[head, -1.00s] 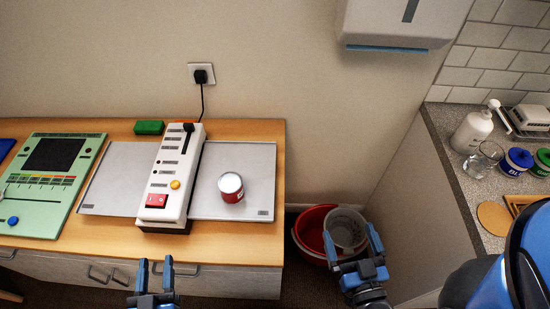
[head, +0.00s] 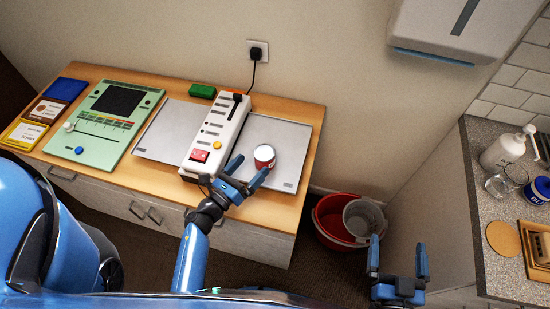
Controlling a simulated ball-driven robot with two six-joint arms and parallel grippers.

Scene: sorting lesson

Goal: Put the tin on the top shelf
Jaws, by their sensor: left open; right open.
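The tin (head: 264,157), red with a pale top, stands upright on the right part of the grey plate (head: 287,186) on the wooden table. My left gripper (head: 252,168) is open, with its fingers close to the tin's left and front side. I cannot tell whether they touch it. My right gripper (head: 397,256) is open and empty, in front of the buckets and away from the table. No shelf shows in the view.
A white switch box (head: 215,136) stands across the plate, left of the tin. A green panel device (head: 104,122) lies further left. A red bucket (head: 334,222) is on the floor at right. A counter (head: 480,215) holds a soap bottle (head: 503,152) and a glass (head: 507,181).

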